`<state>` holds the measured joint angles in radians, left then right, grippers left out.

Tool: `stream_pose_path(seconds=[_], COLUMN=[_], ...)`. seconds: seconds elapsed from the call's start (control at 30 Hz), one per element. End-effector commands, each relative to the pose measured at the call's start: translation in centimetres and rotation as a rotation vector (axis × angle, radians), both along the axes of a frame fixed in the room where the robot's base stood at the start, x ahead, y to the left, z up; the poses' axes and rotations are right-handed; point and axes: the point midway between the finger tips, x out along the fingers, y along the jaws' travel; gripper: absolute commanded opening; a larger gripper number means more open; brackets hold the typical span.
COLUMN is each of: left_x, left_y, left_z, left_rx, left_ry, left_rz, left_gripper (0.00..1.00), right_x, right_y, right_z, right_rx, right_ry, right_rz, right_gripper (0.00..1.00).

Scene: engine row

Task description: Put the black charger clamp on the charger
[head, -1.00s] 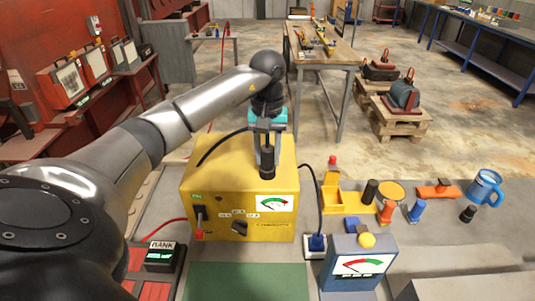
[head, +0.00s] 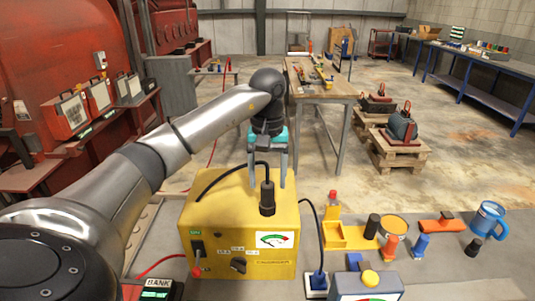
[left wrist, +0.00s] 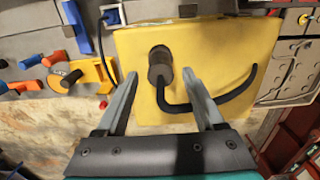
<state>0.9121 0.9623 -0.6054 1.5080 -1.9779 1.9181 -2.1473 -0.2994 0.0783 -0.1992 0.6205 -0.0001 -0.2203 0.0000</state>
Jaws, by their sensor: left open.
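The black charger clamp (head: 267,198) stands upright on top of the yellow charger (head: 240,237), near its front edge. A black cable curves from the clamp over the charger's top to the left. My left gripper (head: 267,184) is open over the clamp, with a fingertip on each side and no finger touching it that I can see. In the left wrist view the clamp (left wrist: 160,66) shows just beyond the gap between the open fingers, on the charger's top (left wrist: 220,55). My right gripper is not in view.
Right of the charger are a yellow tray (head: 345,237), coloured clamps, a blue mug (head: 487,222) and a blue-grey meter box (head: 368,285). A black BANK display (head: 158,288) stands at the lower left. A wooden workbench (head: 320,85) stands behind.

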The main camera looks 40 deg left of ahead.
Motion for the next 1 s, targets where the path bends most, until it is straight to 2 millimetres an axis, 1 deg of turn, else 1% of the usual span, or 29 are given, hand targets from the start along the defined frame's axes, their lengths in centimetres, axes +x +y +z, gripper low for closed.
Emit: stream_pose_path(seconds=[0.03, 0.2, 0.3, 0.43, 0.6, 1.0], left_x=[0.1, 0.0, 0.0, 0.0, 0.0, 0.0], left_y=[0.1, 0.1, 0.1, 0.1, 0.1, -0.1], left_z=[1.1, 4.4, 5.9, 7.4, 8.2, 8.0], left_rx=[0.002, 0.002, 0.002, 0.001, 0.001, -0.005], left_ry=[-0.004, -0.002, -0.002, -0.001, 0.001, 0.003], left_rz=[0.0, 0.001, 0.001, 0.001, 0.002, 0.003], left_gripper=[0.7, 0.7, 0.7, 0.7, 0.7, 0.7], right_x=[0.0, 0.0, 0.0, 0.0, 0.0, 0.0], right_y=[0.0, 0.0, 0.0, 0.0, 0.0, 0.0], right_z=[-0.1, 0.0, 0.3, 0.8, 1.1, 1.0], right_rx=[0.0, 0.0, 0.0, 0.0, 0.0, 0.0], right_ry=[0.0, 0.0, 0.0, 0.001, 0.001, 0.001], right_rz=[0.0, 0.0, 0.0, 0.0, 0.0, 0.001], right_gripper=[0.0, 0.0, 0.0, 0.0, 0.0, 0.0])
